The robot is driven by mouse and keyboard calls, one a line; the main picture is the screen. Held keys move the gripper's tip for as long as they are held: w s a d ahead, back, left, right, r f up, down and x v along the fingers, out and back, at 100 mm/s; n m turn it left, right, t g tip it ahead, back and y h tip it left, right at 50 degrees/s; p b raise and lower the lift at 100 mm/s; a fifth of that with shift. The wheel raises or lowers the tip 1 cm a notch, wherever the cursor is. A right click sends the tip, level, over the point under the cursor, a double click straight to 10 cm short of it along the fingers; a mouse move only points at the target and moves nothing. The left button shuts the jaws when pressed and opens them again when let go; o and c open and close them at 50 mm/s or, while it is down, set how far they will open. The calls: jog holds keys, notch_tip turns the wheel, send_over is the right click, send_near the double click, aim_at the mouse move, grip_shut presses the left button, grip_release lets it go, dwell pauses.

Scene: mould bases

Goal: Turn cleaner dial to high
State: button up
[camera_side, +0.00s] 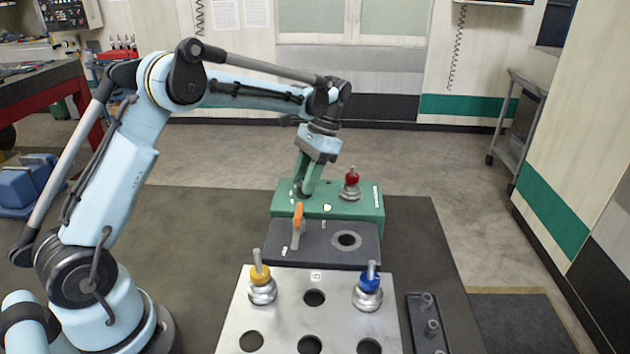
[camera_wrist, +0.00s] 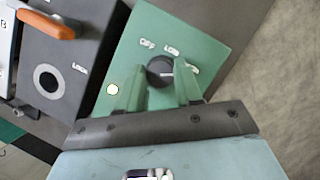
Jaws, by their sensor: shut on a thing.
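The cleaner is a green box (camera_side: 345,213), and its top face fills the middle of the wrist view (camera_wrist: 120,75). Its dark round dial (camera_wrist: 160,72) has a short pale mark pointing right, roughly at the right-hand label, which looks like HIGH. OFF and LOW labels stand above and left of it. My gripper (camera_wrist: 159,66) points down at the box with its green fingers shut on either side of the dial. In the side view my gripper (camera_side: 302,190) hides most of the dial. A pale round lamp (camera_wrist: 112,90) shows on the box.
A red-topped part (camera_side: 351,184) stands on the box, right of my gripper. A dark fixture with an orange lever (camera_side: 298,222) adjoins the box in front. A metal plate (camera_side: 313,275) holds yellow (camera_side: 261,277) and blue (camera_side: 369,282) parts. A dark rack (camera_side: 428,320) lies right.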

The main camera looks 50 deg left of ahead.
jog(key=o, duration=1)
jog(key=shift+v, duration=6)
jog(key=shift+r, duration=0.1)
